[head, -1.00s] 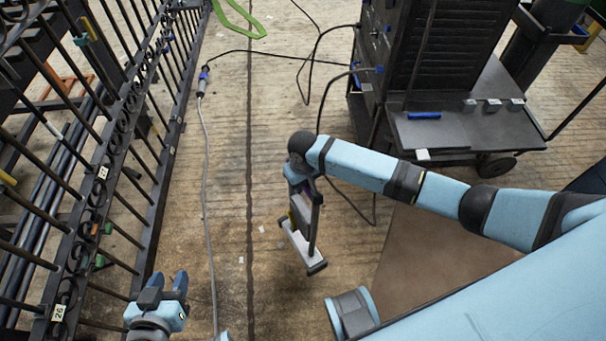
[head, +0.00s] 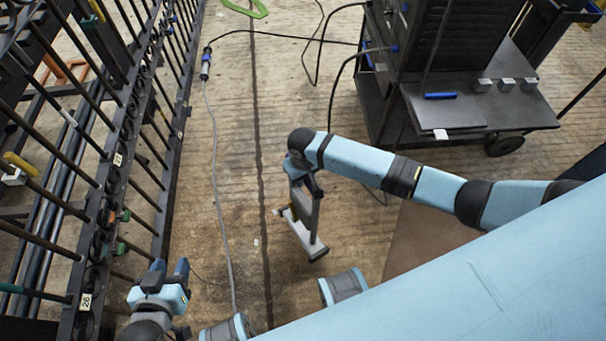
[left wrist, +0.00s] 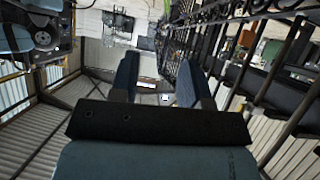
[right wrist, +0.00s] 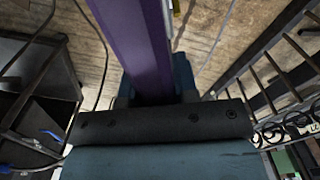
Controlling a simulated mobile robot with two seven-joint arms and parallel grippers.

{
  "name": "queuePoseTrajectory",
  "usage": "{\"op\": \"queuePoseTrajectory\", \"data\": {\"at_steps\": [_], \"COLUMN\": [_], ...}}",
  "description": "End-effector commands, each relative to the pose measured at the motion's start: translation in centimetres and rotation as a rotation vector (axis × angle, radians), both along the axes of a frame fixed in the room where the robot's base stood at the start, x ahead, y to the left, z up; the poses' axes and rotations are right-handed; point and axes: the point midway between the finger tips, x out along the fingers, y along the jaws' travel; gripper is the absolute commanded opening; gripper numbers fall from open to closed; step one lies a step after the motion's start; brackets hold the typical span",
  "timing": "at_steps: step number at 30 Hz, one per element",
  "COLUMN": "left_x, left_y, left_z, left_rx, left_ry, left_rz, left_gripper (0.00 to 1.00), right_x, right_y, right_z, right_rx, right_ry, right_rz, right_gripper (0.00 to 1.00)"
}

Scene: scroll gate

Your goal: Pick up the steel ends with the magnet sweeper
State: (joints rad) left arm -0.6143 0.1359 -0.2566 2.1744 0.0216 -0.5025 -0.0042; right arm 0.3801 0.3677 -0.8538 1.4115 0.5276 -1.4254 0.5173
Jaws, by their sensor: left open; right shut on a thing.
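The magnet sweeper (head: 309,230) has a long pale base with dark ends and stands or hovers just over the wooden floor in the head view; contact is unclear. My right gripper (head: 303,178) is shut on its purple handle (right wrist: 138,45), which fills the upper middle of the right wrist view. A small pale bit (head: 256,241) lies on the floor left of the sweeper; I cannot tell if it is a steel end. My left gripper (head: 170,268) is open and empty beside the gate; its two fingers also show in the left wrist view (left wrist: 160,85).
A black scroll gate (head: 125,150) runs along the left. A grey cable (head: 216,170) crosses the floor between gate and sweeper. A dark tool cart (head: 480,105) stands at the upper right, with black cables beside it. A brown panel (head: 425,235) lies right of the sweeper.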

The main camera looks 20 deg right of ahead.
Motion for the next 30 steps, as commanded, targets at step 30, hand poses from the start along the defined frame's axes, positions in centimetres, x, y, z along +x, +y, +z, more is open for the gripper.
{"op": "queuePoseTrajectory", "data": {"at_steps": [30], "left_x": [2.5], "left_y": [-3.5], "left_z": [4.7], "left_rx": [-0.203], "left_ry": [-0.313], "left_rz": [-0.055], "left_gripper": [0.43], "right_x": [0.1], "right_y": [0.1], "right_z": [-6.4], "right_rx": [0.002], "right_ry": [-0.004], "right_rz": [0.000], "right_gripper": [0.00]}}
